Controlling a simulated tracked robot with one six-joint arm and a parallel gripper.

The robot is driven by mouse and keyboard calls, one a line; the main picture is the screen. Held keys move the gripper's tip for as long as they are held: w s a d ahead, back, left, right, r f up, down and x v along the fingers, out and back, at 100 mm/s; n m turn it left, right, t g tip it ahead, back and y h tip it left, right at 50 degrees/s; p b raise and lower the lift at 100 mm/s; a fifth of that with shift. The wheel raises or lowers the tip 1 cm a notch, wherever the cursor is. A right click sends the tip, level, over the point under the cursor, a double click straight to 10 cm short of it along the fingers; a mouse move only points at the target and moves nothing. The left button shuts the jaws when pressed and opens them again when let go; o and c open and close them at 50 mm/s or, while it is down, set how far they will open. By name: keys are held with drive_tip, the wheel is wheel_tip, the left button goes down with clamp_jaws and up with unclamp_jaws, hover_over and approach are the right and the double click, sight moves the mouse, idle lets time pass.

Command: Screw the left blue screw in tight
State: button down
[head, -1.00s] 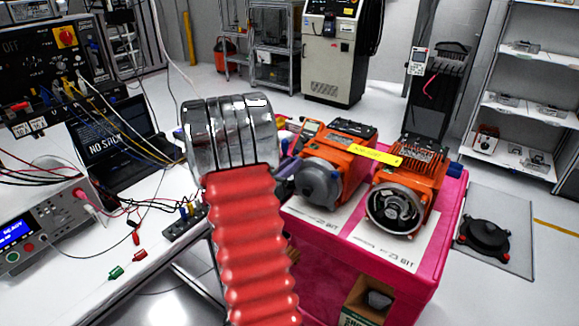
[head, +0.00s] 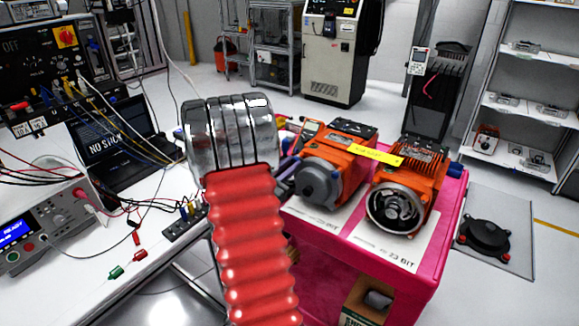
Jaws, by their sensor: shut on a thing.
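Two orange motors stand side by side on the pink bench (head: 395,296). The left motor (head: 345,179) has a grey round cap facing front; the right motor (head: 424,190) shows an open round end. My arm, with red bellows and a ribbed metal cuff, rises in front of the left motor's left side. A dark bluish-purple part shows between the cuff and the left motor; I cannot tell whether it is the left blue screw. A blue part (head: 455,170) sticks out at the right motor's right side. My gripper's fingertips are hidden behind my arm.
A yellow strip (head: 375,154) lies across both motors. White printed sheets lie under them. A white table (head: 75,295) with a laptop (head: 118,140), meter (head: 45,225) and loose cables stands at the left. A black round device (head: 484,235) sits on a floor plate at the right.

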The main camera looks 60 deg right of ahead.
drive_tip(key=shift+f, duration=0.15)
drive_tip(key=c, duration=1.6)
unclamp_jaws()
drive_tip(key=shift+c, duration=0.2)
drive_tip(key=w+a, duration=0.2)
drive_tip(key=a, duration=1.1)
drive_tip(key=shift+a, duration=0.35)
drive_tip(key=shift+w, duration=0.1)
